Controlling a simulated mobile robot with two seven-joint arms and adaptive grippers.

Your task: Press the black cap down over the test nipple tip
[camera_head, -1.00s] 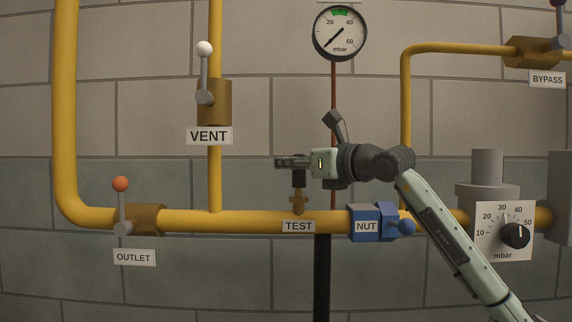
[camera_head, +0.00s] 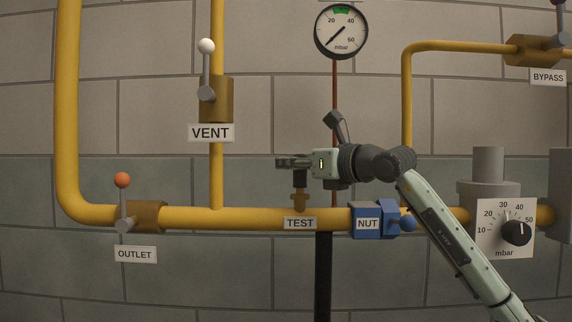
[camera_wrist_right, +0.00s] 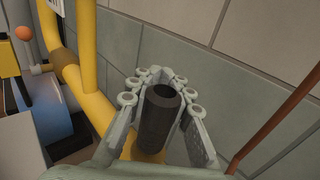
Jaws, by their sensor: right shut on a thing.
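My right gripper (camera_head: 292,162) is shut on the black cap (camera_head: 300,179), which hangs below the fingers in the head view. The cap stands upright, directly above the brass test nipple (camera_head: 300,199) on the yellow pipe, behind the TEST label (camera_head: 300,223). Its lower end meets the brass; how far it covers the tip cannot be told. My left gripper is not in view.
The vent valve (camera_head: 214,98) and outlet valve (camera_head: 146,216) are to the left. A thin red-brown pipe (camera_head: 334,95) rises behind my gripper to the gauge (camera_head: 341,31).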

